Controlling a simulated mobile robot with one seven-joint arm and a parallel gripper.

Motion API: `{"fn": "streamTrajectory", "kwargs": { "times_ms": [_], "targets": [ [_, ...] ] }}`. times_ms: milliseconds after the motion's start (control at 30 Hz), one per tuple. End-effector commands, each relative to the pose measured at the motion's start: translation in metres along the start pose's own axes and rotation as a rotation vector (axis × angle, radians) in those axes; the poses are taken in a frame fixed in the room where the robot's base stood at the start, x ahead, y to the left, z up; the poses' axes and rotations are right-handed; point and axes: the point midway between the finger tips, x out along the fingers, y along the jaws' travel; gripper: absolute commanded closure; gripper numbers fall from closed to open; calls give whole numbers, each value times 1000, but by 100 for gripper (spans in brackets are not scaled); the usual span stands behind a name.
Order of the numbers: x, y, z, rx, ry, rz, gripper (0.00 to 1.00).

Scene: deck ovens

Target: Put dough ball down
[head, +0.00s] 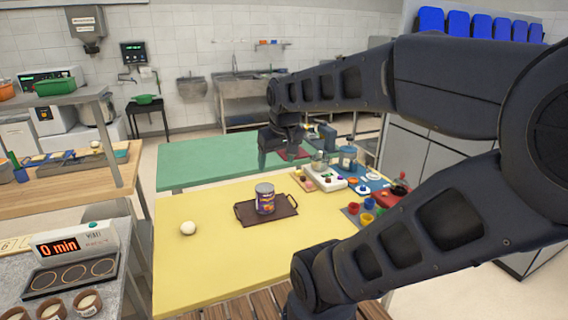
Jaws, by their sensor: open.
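A round, pale dough ball (188,228) rests on the left part of the yellow table top (225,275). My gripper (273,153) hangs from the arm in the middle of the picture, over the area where the yellow and green tables meet. It is well apart from the dough ball, up and to its right. It is open, and I see nothing held in it. The fingers are small and dark, so their exact spacing is hard to see.
A brown tray (247,213) bearing a can (265,198) lies mid-table. Colored cups (368,204), a white tray (325,180) and a blue jar-like item (347,158) crowd the right side. A green table (200,163) stands behind. The yellow table's front left is clear.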

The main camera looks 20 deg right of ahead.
Motion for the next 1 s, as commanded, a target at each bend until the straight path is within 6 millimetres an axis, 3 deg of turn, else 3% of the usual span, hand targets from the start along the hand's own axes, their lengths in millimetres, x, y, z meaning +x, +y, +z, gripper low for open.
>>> {"fn": "streamTrajectory", "kwargs": {
  "times_ms": [100,233,1000],
  "targets": [
    [-6,4,18,67,19,3,27],
    [-8,6,27,106,27,4,27],
    [-8,6,29,113,29,4,27]
  ]
}}
